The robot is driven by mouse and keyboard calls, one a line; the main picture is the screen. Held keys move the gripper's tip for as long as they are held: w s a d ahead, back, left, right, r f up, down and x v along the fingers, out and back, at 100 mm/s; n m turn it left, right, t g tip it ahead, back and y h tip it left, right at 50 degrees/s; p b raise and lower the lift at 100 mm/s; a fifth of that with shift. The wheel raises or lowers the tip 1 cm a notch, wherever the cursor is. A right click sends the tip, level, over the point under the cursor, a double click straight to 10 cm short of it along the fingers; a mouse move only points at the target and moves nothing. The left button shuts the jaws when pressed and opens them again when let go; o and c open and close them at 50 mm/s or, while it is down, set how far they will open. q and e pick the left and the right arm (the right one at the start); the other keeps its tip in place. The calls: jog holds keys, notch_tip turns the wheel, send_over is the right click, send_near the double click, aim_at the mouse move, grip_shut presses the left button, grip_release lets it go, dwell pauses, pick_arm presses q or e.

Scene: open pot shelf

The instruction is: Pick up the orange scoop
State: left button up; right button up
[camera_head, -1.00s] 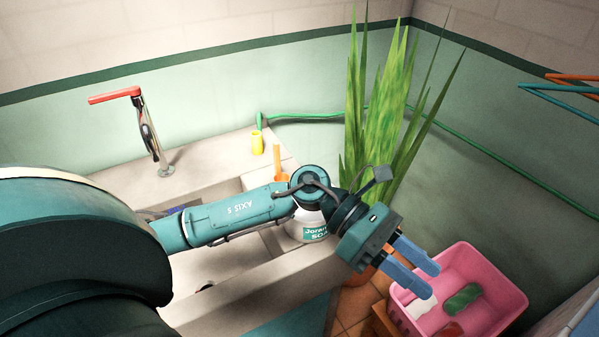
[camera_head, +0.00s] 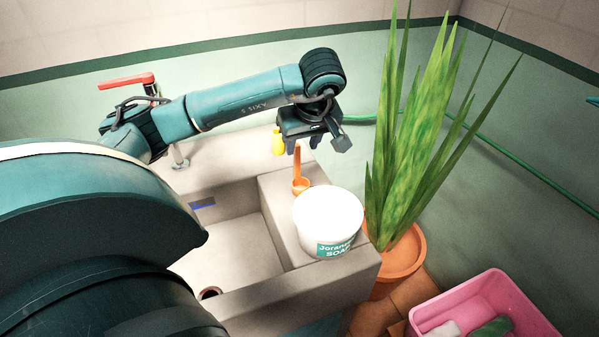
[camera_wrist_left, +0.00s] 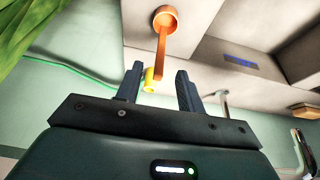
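The orange scoop (camera_head: 299,181) stands on the sink's ledge behind the white soap tub, its handle pointing up toward my left gripper. My left gripper (camera_head: 301,146) hangs above it with its fingers pointing down. In the left wrist view the fingers (camera_wrist_left: 158,80) are apart with nothing held between them. There the scoop (camera_wrist_left: 163,34) shows beyond the fingertips, with its handle end near the gap between them. I cannot tell if the handle is touched. My right gripper is not in view.
The white soap tub (camera_head: 328,217) stands close in front of the scoop. A yellow object (camera_head: 278,142) is just behind. The sink (camera_head: 235,250) has a red-handled tap (camera_head: 126,81) at left. A potted plant (camera_head: 401,254) and pink crate (camera_head: 420,325) are at right.

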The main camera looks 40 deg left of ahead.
aim_at(298, 154)
pick_arm(q)
jog(key=x, duration=0.6)
jog(key=shift+w+a+f+p, duration=0.15)
jog(key=shift+a+p, duration=0.15)
jog(key=shift+p, duration=0.1)
grip_shut()
